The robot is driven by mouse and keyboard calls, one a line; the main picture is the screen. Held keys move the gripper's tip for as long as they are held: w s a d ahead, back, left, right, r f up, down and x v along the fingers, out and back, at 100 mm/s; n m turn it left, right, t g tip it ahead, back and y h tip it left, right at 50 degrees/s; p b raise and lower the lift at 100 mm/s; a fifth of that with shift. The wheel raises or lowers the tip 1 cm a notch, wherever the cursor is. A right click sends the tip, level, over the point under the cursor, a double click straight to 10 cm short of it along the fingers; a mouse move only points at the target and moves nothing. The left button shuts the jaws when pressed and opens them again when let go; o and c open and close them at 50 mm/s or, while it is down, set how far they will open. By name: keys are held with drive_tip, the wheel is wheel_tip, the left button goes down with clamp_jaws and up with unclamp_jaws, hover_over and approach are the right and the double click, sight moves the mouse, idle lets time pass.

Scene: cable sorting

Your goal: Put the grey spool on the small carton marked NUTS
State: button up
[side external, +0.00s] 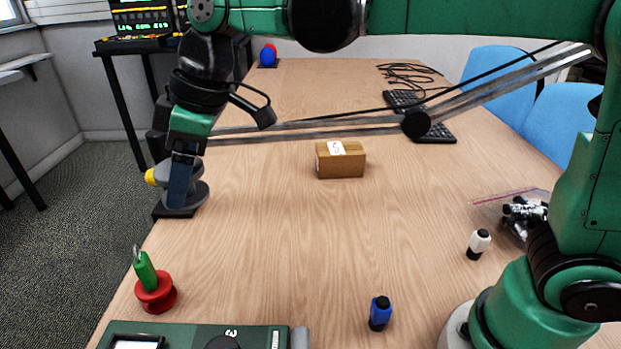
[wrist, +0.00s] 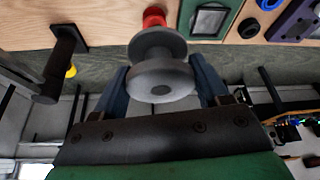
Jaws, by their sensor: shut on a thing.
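The grey spool (side external: 199,194) is between the blue-grey fingers of my gripper (side external: 181,198) at the left edge of the table. The wrist view shows the grey spool (wrist: 160,82) with a finger on each side, so my gripper (wrist: 162,85) is shut on it. A finger hides part of the spool in the side view. The small brown carton (side external: 341,166) stands on the table to the right of my gripper. It has a white label on top; its lettering is too small to read surely. The carton is not visible in the wrist view.
A blue bottle (side external: 380,314) and white bottle (side external: 479,243) stand rightward. Table between spool and carton is clear.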

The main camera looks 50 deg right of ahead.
drive_tip(key=w+d+r+m+h, duration=0.1)
drive_tip(key=w+d+m, duration=0.1)
drive_tip(key=d+m, duration=0.3)
drive_tip(key=w+d+r+m+t+h, duration=0.1)
drive_tip(key=d+m, duration=0.4)
drive_tip(key=d, duration=0.5)
drive_tip(key=w+d+r+m+h, duration=0.2)
drive_tip(key=d+m, duration=0.3)
drive_tip(key=d, duration=0.3)
drive_tip(key=shift+w+r+t+h, duration=0.2)
drive_tip(key=shift+w+t+h, duration=0.2)
drive_tip(key=shift+w+h, duration=0.2)
drive_tip(key=w+d+f+m, duration=0.1)
drive_tip(key=w+d+f, duration=0.25)
drive_tip(key=d, duration=0.35)
drive_tip(key=m, duration=0.1)
hover_over(338, 146)
drive_tip(key=s+a, duration=0.1)
wheel_tip(338, 146, down, 6)
drive_tip(key=shift+h, duration=0.3)
drive_tip(key=f, duration=0.8)
drive_tip(key=shift+s+d, duration=0.15)
drive_tip(key=shift+d, duration=0.05)
drive_tip(key=shift+f, duration=0.15)
drive_tip(key=o, duration=1.4)
